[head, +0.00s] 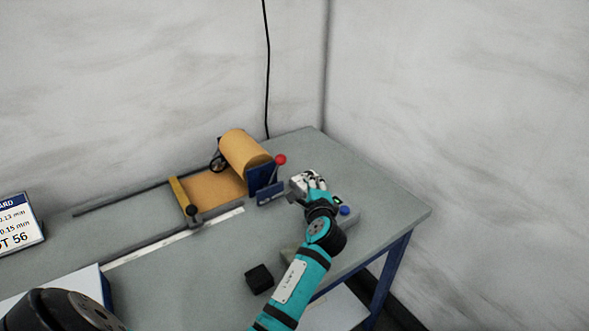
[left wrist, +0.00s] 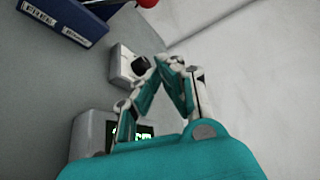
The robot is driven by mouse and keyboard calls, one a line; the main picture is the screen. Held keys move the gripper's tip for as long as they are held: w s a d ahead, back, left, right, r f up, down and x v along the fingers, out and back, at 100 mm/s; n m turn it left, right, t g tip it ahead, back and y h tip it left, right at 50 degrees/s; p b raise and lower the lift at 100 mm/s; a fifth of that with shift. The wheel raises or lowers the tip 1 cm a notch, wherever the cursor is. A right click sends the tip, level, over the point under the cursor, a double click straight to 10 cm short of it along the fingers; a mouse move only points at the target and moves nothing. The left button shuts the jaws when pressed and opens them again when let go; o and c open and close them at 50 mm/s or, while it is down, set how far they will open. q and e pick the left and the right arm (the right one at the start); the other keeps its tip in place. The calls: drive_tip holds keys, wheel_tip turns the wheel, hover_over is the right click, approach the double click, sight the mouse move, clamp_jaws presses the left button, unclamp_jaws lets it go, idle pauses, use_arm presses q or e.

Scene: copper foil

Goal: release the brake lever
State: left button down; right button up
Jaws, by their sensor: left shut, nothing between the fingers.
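The brake lever shows as a red knob (head: 280,159) beside the blue stand (head: 263,180) of the copper foil roll (head: 246,150). In the left wrist view the red knob (left wrist: 147,3) is cut by the top edge, near the labelled blue block (left wrist: 65,18). My left gripper (head: 312,181) is shut and empty, to the right of and nearer than the knob, apart from it. In the left wrist view its fingertips (left wrist: 170,62) meet beside a small grey box with a black knob (left wrist: 124,68). My right gripper is not in view.
A grey unit with a blue button (head: 345,210) stands by my left wrist; its green display (left wrist: 146,131) shows in the wrist view. A black cube (head: 259,279) sits on the grey table (head: 215,262). A ruler strip (head: 165,242) and yellow bar (head: 182,196) lie left.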

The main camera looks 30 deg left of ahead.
sight(274, 173)
use_arm(q)
drive_tip(key=x, duration=0.9)
drive_tip(key=shift+w+a+r, duration=0.2)
drive_tip(key=s+p, duration=0.1)
drive_tip(key=s+a+r+p, duration=0.1)
drive_tip(key=p, duration=0.1)
drive_tip(key=shift+s+a+r, duration=0.1)
drive_tip(key=shift+s+a, duration=0.05)
drive_tip(key=shift+a, duration=0.15)
drive_tip(key=shift+s+a, duration=0.25)
drive_tip(key=shift+s, duration=0.1)
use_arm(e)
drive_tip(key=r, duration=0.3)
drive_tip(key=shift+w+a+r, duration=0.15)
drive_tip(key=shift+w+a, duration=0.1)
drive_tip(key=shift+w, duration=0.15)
use_arm(q)
drive_tip(key=shift+a, duration=0.1)
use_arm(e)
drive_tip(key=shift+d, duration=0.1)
